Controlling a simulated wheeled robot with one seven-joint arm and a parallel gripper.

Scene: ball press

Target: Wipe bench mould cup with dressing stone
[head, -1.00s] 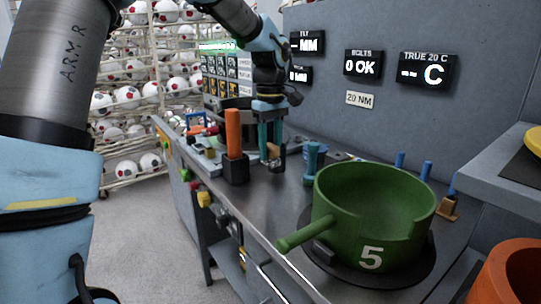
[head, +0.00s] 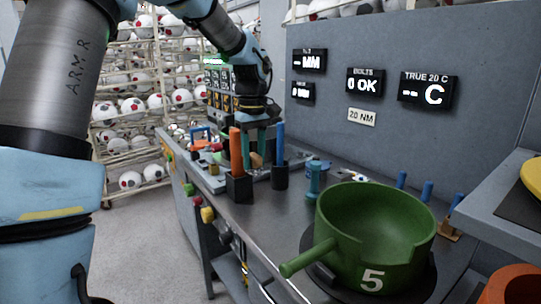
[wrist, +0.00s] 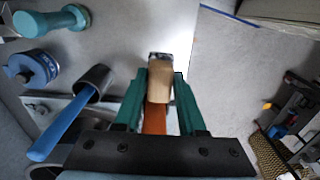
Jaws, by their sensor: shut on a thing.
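My gripper (head: 259,140), with teal fingers, is over the far part of the bench, behind the orange-handled tool. In the wrist view my gripper (wrist: 160,95) is shut on a tan block with a dark end (wrist: 159,82), which looks like the dressing stone. A bit of the tan block (head: 256,160) shows between the fingers in the head view. A green cup with a side handle, a notched rim and a white 5 (head: 375,240) sits upright on a dark round base at the near right, well apart from my gripper. It looks like the mould cup.
Upright orange (head: 236,150) and blue (head: 278,145) handles stand in black holders close to my gripper. A teal dumbbell-shaped post (head: 313,180) stands between them and the cup. Blue pegs (head: 427,191) stand behind the cup. A grey shelf (head: 490,215) juts in at right.

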